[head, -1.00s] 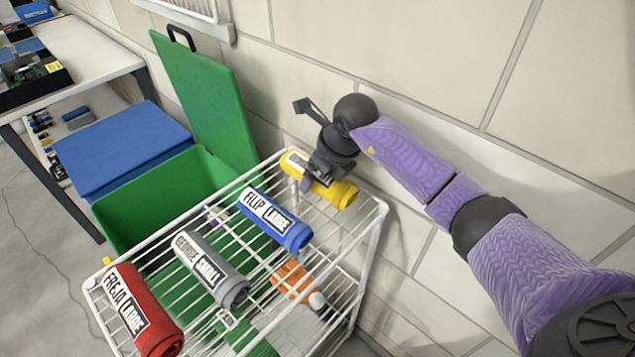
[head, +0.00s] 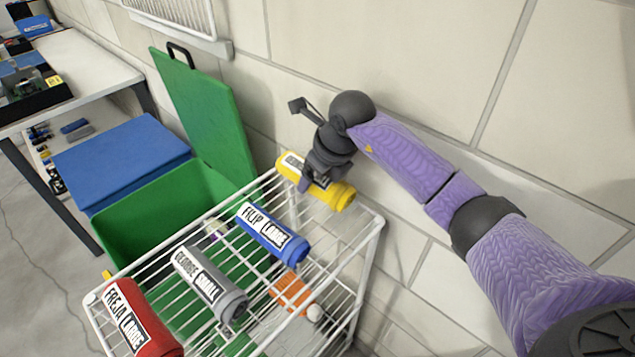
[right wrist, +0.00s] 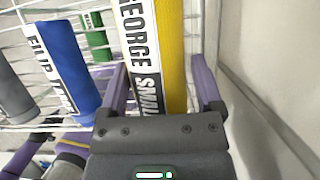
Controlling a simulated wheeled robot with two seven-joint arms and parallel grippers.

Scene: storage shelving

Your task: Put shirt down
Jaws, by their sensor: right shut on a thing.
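A rolled yellow shirt (head: 338,194) with a white and black label lies at the back right end of the white wire shelf's top. My right gripper (head: 312,180) is over it, with its fingers on either side. In the right wrist view the yellow shirt (right wrist: 171,60) sits between the two purple fingers of my right gripper (right wrist: 165,90), its label reading "GEORGE SMALL". The gripper is shut on it. I cannot tell whether the shirt touches the shelf wires.
Blue (head: 272,232), grey (head: 210,283) and red (head: 140,318) rolled shirts lie on the wire shelf (head: 352,238). An orange item (head: 292,290) is lower down. A green bin with its lid (head: 205,110) raised stands behind; the wall is close at right.

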